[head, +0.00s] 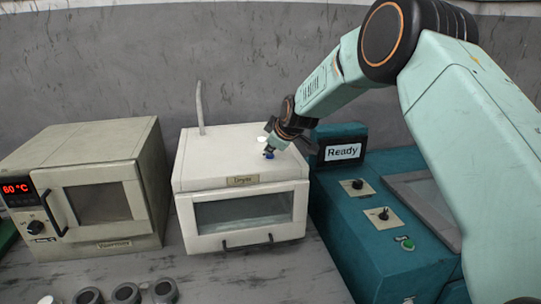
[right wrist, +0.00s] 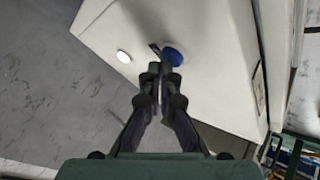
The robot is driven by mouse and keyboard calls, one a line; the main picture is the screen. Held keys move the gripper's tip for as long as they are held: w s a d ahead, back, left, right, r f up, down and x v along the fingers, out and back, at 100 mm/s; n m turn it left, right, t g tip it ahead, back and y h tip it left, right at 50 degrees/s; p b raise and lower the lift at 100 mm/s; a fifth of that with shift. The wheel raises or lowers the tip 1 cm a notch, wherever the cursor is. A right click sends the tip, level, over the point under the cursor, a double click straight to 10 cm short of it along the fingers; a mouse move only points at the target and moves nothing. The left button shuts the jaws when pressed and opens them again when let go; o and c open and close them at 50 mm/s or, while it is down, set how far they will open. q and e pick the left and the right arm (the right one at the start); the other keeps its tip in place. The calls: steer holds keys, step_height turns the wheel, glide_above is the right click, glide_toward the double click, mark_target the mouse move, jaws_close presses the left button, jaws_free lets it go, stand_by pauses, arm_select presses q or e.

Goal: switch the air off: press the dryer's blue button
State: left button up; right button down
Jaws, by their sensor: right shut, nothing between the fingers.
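The dryer (head: 240,160) is a white box with a glass front window and a name plate, in the middle of the head view. Its blue button (head: 268,154) is on the top, near the right back. It also shows in the right wrist view (right wrist: 173,57), beside a white button (right wrist: 123,56). My right gripper (head: 272,146) is shut and empty, its tips right at the blue button. In the right wrist view the fingertips (right wrist: 155,70) are just beside and below the blue button; I cannot tell whether they touch it. My left gripper is not in view.
A beige oven (head: 100,190) with a red 60 °C display stands left of the dryer. A teal machine (head: 385,225) with a "Ready" screen (head: 342,152) and knobs stands right. Several dark round parts (head: 126,292) lie at the front left. The bench before the dryer is clear.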

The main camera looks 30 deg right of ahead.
mark_target(271, 156)
steer(key=shift+a+f+b, duration=0.1)
steer(key=shift+f+b, duration=0.25)
steer(key=shift+f, duration=0.1)
steer(key=shift+r, duration=0.45)
steer(key=shift+r+p, duration=2.45)
steer(key=shift+r, duration=0.6)
steer(key=shift+f, duration=0.1)
